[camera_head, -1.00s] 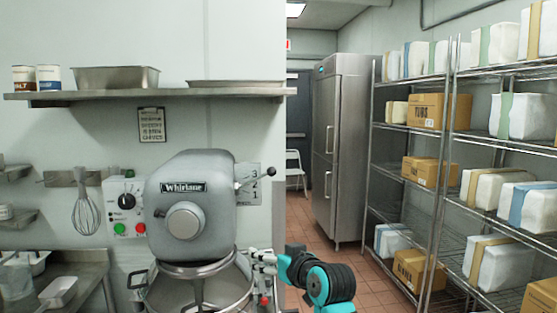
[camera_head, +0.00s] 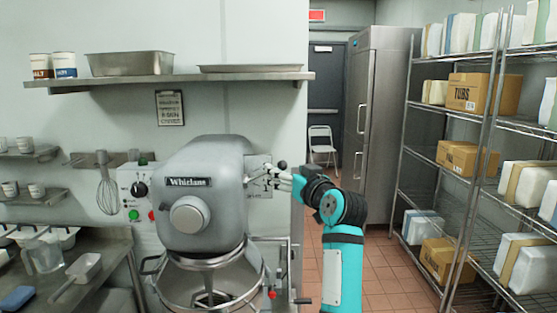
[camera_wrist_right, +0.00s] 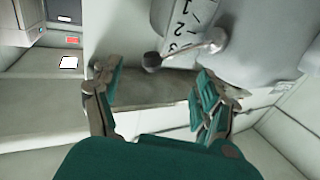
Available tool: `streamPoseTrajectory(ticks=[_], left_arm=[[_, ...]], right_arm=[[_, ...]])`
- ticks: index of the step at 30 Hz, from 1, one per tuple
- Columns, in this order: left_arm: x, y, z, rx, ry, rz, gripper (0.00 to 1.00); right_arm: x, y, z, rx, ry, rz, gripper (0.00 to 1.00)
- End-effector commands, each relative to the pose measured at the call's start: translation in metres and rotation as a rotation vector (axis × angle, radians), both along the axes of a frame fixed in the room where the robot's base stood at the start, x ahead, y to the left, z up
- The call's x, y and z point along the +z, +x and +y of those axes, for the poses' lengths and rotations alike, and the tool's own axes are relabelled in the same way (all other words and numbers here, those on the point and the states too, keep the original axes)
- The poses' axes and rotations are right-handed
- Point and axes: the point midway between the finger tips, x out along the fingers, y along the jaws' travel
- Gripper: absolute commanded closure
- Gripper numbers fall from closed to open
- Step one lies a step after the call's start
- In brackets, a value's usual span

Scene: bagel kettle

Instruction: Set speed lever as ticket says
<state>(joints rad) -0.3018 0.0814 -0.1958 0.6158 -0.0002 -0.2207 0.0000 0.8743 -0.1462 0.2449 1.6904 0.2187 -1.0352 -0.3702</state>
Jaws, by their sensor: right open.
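The speed lever is a short metal rod with a dark ball knob (camera_wrist_right: 152,62), on the side of the grey Whirlane mixer (camera_head: 203,185). In the right wrist view the rod lies beside the 3 on the numbered plate (camera_wrist_right: 182,28), which reads 1, 2, 3. My right gripper (camera_wrist_right: 155,86) is open, its fingers to either side of the knob, which shows just beyond the fingertips; contact cannot be told. In the head view my right gripper (camera_head: 274,178) partly hides the plate. A framed notice (camera_head: 169,107) hangs on the wall; its text is too small to read. My left gripper is not in view.
A control panel (camera_head: 136,192) with a black dial and red and green buttons sits left of the mixer head. The steel bowl (camera_head: 190,285) is below. A shelf (camera_head: 170,80) runs above. Racks (camera_head: 470,190) and a fridge (camera_head: 378,120) stand right, with open floor between.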

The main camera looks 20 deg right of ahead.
Motion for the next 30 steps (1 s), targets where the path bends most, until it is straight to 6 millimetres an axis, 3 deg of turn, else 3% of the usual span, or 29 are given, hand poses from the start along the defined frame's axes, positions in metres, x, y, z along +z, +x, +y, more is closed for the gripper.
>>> streamPoseTrajectory(ticks=[3,9,23,30], left_arm=[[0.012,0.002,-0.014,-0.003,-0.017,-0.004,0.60],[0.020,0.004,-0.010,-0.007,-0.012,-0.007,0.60],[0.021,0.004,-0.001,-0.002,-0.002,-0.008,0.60],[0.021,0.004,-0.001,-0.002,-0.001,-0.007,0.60]], right_arm=[[0.003,0.023,0.004,0.003,0.001,0.003,0.25],[0.002,0.047,0.007,0.002,0.001,0.001,0.25],[0.000,0.057,0.009,0.001,0.000,-0.001,0.25],[0.000,0.056,0.008,0.000,-0.001,0.000,0.56]])
